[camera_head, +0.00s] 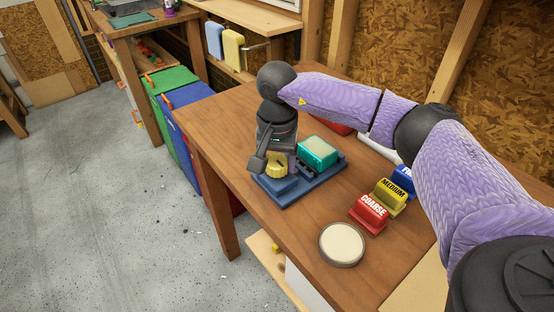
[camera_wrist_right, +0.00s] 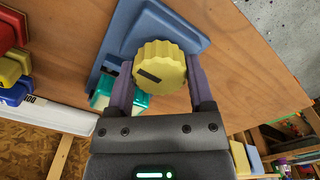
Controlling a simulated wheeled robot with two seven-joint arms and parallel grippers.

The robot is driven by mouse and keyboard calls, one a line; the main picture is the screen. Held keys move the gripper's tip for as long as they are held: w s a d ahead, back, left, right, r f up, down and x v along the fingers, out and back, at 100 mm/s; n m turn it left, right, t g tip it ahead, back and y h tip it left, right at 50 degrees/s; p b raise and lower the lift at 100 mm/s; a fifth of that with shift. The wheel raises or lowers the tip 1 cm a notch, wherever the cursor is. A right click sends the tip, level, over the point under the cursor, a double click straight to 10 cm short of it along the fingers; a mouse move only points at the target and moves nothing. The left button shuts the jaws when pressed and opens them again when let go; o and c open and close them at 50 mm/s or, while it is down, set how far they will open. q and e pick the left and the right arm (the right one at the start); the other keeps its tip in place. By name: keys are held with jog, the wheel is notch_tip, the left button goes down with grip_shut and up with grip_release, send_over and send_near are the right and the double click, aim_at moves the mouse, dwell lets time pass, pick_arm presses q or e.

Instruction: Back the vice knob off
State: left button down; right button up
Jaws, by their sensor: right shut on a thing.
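The yellow ribbed vice knob (camera_head: 277,168) is at the near-left end of the blue vice (camera_head: 298,193) on the wooden bench. It also shows in the right wrist view (camera_wrist_right: 160,65), with a dark mark on its face. My right gripper (camera_wrist_right: 160,80) has a finger on either side of the knob and is shut on it; it reaches down from above in the head view. A teal block (camera_head: 318,150) with a beige top sits in the vice behind the knob. Part of the knob is hidden by my gripper in the head view. My left gripper is not in view.
Red COARSE (camera_head: 370,213), yellow MEDIUM (camera_head: 391,195) and blue (camera_head: 404,178) blocks stand right of the vice. A round pale-topped dish (camera_head: 342,243) lies in front. Green (camera_head: 175,100) and blue bins stand left of the bench. Bare bench top (camera_head: 217,122) lies left of the vice.

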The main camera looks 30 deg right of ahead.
aim_at(277, 160)
dwell(0.5)
jog(key=o, duration=1.2)
jog(key=shift+o, duration=0.2)
notch_tip(277, 160, up, 9)
jog(key=shift+f+p, duration=0.1)
jog(key=shift+p, duration=0.9)
jog(key=shift+r, duration=0.6)
